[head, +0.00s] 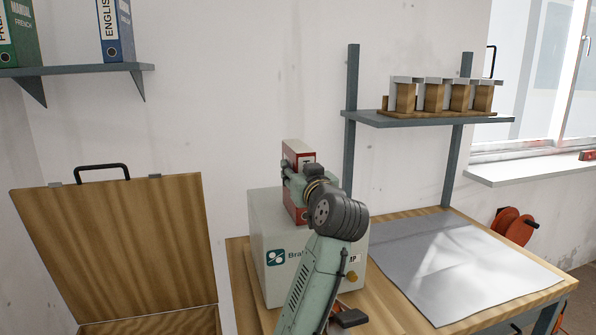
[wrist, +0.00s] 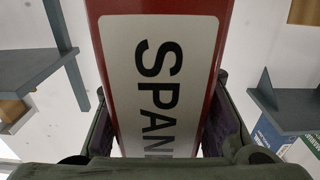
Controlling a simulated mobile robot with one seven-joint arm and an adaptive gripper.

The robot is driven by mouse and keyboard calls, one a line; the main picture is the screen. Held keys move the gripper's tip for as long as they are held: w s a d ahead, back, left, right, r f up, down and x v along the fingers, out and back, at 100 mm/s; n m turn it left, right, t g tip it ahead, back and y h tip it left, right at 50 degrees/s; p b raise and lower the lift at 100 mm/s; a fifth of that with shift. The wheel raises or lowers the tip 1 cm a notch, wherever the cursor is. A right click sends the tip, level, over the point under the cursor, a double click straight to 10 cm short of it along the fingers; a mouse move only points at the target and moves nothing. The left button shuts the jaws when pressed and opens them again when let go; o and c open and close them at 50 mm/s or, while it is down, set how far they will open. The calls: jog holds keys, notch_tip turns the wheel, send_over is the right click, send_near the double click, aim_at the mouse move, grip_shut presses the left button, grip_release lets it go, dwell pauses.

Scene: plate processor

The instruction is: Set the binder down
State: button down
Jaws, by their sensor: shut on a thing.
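A red binder (head: 298,150) with a white spine label shows in the head view, behind my wrist and above the grey machine box. In the wrist view the red binder (wrist: 165,8) fills the middle, its label reading "SPAN" sideways with the rest cut off. My gripper (wrist: 165,130) is shut on the binder, one finger on each side of it. In the head view my arm hides the fingers and much of the binder. I cannot tell whether the binder's lower end touches the box.
The grey box (head: 265,225) stands on a wooden workbench (head: 240,290) with a grey mat (head: 440,260) at right. A wall shelf (head: 75,70) at upper left holds green (head: 20,35) and blue (head: 116,32) binders. Another shelf (head: 430,120) holds wooden blocks. An open wooden lid (head: 120,245) stands at left.

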jog(key=c, duration=1.1)
grip_release()
jog(key=shift+f, duration=0.1)
jog(key=shift+o, duration=0.2)
